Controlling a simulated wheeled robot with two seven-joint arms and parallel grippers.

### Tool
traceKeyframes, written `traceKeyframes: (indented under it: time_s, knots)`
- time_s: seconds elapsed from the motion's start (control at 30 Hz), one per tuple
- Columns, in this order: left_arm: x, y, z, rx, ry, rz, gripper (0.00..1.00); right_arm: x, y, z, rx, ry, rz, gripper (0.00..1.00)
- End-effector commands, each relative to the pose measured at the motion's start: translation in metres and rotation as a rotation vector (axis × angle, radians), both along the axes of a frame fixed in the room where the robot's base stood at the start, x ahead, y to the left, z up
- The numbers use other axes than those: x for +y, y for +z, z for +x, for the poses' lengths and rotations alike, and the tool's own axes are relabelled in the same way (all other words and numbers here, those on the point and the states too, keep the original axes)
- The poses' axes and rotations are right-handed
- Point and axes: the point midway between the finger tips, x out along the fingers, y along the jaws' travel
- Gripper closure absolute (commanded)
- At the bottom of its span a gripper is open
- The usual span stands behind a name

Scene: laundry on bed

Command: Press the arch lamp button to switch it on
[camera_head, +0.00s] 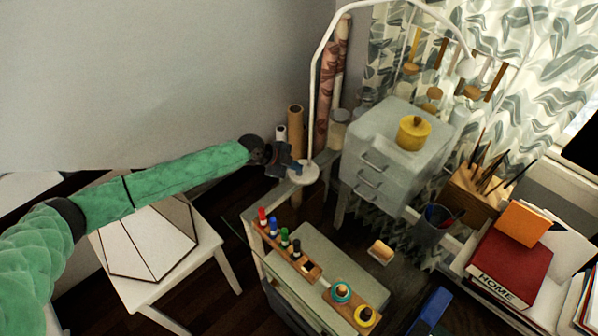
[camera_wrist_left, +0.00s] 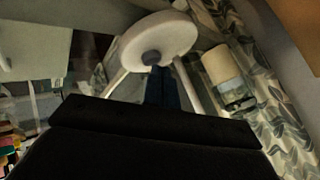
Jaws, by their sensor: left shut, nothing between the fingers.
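The arch lamp (camera_head: 317,80) is a thin white curved tube that rises from a round white base (camera_head: 306,174) on the corner of a narrow shelf. My left gripper (camera_head: 295,167) is shut and empty, with its tips at the left side of this base. In the left wrist view the white base (camera_wrist_left: 158,38) is at top centre, with a small dark round button (camera_wrist_left: 151,57) on its near face. The shut fingers (camera_wrist_left: 160,85) reach up to just below the button; I cannot tell whether they touch it. My right gripper is not in view.
A grey drawer cabinet (camera_head: 378,160) with a yellow pot (camera_head: 413,132) stands right of the base. Rolled tubes (camera_head: 295,125) stand behind it. A white chair (camera_head: 205,255) with a faceted white shade (camera_head: 150,243) is below my left arm.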

Motion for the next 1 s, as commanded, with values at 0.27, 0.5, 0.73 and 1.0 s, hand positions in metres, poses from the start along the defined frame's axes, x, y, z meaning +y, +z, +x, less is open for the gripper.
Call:
traceKeyframes:
  time_s: [0.27, 0.5, 0.73, 1.0]
  knots:
    - [0.000, -0.003, 0.000, 0.000, 0.000, 0.000, 1.00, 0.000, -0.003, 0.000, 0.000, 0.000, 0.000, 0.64]
    - [0.000, -0.005, 0.000, 0.000, 0.000, 0.000, 1.00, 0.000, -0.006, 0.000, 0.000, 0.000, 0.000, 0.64]
    - [0.000, -0.002, 0.000, 0.000, 0.000, 0.000, 1.00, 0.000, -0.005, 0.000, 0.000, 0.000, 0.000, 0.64]
    - [0.000, 0.008, 0.000, 0.000, 0.000, 0.001, 1.00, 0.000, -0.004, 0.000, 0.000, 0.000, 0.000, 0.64]
